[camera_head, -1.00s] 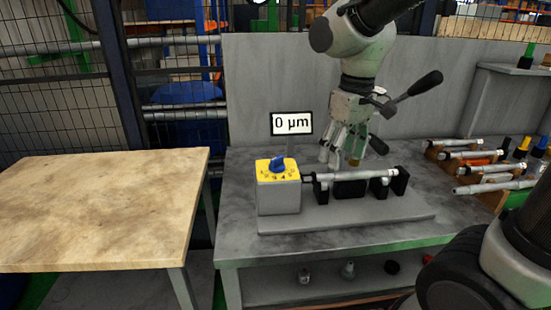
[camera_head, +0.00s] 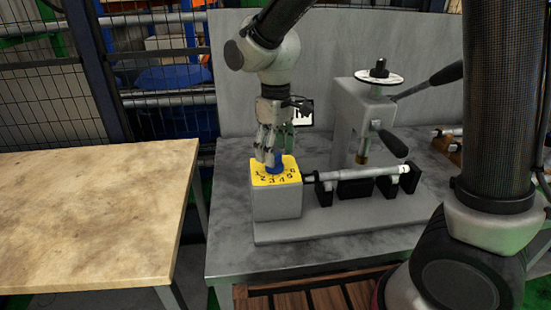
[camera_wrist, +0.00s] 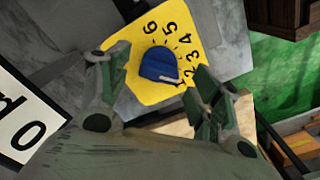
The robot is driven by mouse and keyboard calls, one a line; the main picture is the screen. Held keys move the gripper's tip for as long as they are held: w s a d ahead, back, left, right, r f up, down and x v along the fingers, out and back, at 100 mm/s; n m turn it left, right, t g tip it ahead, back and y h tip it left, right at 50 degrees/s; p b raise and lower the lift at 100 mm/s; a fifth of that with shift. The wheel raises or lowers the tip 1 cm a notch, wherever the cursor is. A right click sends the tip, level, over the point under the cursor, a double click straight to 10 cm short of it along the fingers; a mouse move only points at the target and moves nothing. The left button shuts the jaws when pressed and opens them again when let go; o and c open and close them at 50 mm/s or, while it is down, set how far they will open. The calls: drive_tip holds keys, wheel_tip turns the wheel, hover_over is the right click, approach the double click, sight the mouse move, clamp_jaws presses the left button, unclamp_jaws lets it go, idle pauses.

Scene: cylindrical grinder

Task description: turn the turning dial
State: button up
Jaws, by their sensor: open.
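The turning dial (camera_head: 274,166) is a blue knob on a yellow numbered plate (camera_head: 290,178) on top of a grey box (camera_head: 276,202). In the wrist view the blue dial (camera_wrist: 159,65) lies beyond and between my fingertips, with a white pointer mark at its lower right. The yellow plate (camera_wrist: 140,97) shows numbers around it. My gripper (camera_head: 268,158) is open, pointing down just over the dial. In the wrist view my gripper (camera_wrist: 160,75) has one finger on each side of the dial. I cannot tell whether the fingers touch it.
A cylindrical workpiece (camera_head: 350,173) lies on black supports right of the box. A grey press-like stand (camera_head: 362,115) with black handles stands behind it. A display sign (camera_head: 303,113) is partly hidden behind my gripper. A wooden table (camera_head: 90,215) stands at the left.

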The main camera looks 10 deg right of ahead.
sight(276, 155)
drive_tip(key=shift+f, duration=1.65)
drive_tip(key=c, duration=1)
drive_tip(key=shift+n, duration=0.3)
drive_tip(key=n, duration=0.5)
drive_tip(key=shift+w+d, duration=0.1)
drive_tip(key=n, duration=0.6)
drive_tip(key=shift+w, duration=0.15)
